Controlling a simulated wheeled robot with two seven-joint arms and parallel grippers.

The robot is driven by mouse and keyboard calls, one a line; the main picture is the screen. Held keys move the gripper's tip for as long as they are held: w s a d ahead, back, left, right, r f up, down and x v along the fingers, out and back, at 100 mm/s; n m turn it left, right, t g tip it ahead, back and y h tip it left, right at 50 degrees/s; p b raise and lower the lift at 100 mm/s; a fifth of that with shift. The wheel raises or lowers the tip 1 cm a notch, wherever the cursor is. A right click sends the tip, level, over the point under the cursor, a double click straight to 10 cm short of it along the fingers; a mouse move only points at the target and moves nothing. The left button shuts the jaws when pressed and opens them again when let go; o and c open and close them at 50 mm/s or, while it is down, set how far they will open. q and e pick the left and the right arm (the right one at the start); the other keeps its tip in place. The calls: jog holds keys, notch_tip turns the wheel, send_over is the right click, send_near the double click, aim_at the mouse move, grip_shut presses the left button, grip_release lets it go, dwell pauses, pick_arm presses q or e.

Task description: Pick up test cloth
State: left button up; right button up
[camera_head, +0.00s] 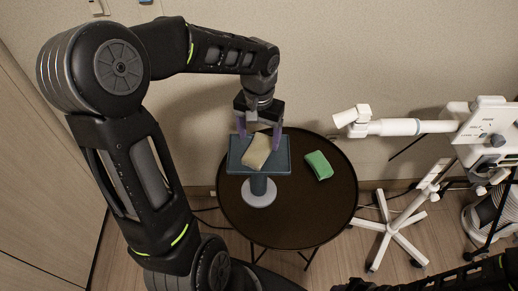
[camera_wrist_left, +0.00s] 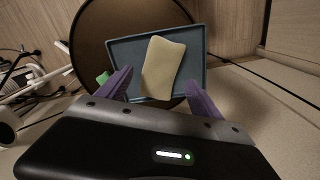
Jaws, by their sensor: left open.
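A cream-coloured folded cloth (camera_head: 257,151) lies on a blue-grey tray (camera_head: 238,160) that stands on a pedestal on the round dark table. In the left wrist view the cloth (camera_wrist_left: 161,68) lies slanted on the tray (camera_wrist_left: 126,57). My left gripper (camera_head: 258,133) is open above the cloth, its purple fingers on either side of it. In the left wrist view its fingertips (camera_wrist_left: 160,80) are apart, with the cloth between and beyond them. I cannot tell whether they touch it. My right gripper does not show; part of a dark arm is at the bottom right.
A green sponge-like block (camera_head: 318,165) lies on the round dark table (camera_head: 310,206), right of the tray. A white device with a jointed arm (camera_head: 395,127) and wheeled stand (camera_head: 388,228) is at the right. The wall is close behind the table.

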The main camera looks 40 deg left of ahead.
aim_at(259, 146)
pick_arm(q)
notch_tip(259, 146, down, 5)
jog(key=shift+p, duration=0.55)
jog(key=c, duration=1.4)
jog(key=shift+w+a+r, duration=0.1)
notch_tip(259, 146, up, 10)
jog(key=shift+f+b, duration=0.1)
jog(key=shift+b, duration=0.5)
